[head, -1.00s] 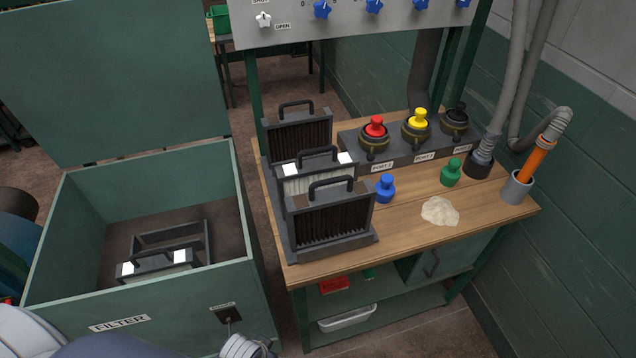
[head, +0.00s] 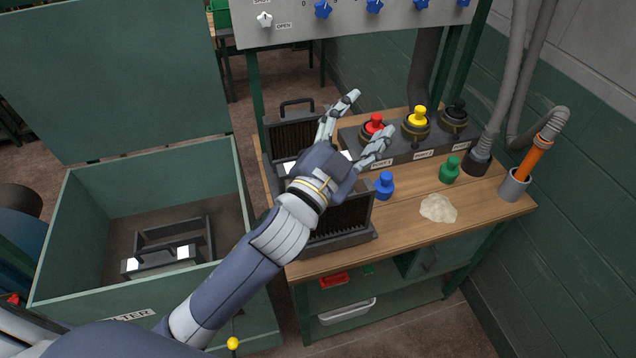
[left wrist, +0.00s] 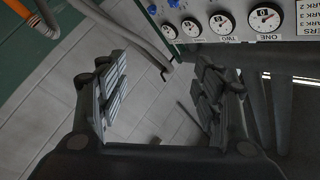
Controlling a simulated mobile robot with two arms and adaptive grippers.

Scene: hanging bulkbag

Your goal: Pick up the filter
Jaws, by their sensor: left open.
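Three handled filters stand in a rack on the wooden bench. The back filter (head: 296,136) and the front filter (head: 343,221) have dark pleats. The middle one, with white corners, is mostly hidden behind my left arm and hand. Another filter with white corners (head: 160,260) lies in the open green box marked FILTER (head: 150,167). My left gripper (head: 366,120) is open and empty above the rack, its fingers pointing up and right toward the ports. In the left wrist view its two fingers (left wrist: 160,98) are spread with nothing between them. My right gripper is not in view.
Red, yellow and black plugs sit in the port block (head: 400,149) behind. A blue plug (head: 384,184), a green plug (head: 449,170) and a pale powder pile (head: 438,208) are on the bench (head: 480,210). Gray hoses hang at right. The gauge panel (left wrist: 235,20) shows in the left wrist view.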

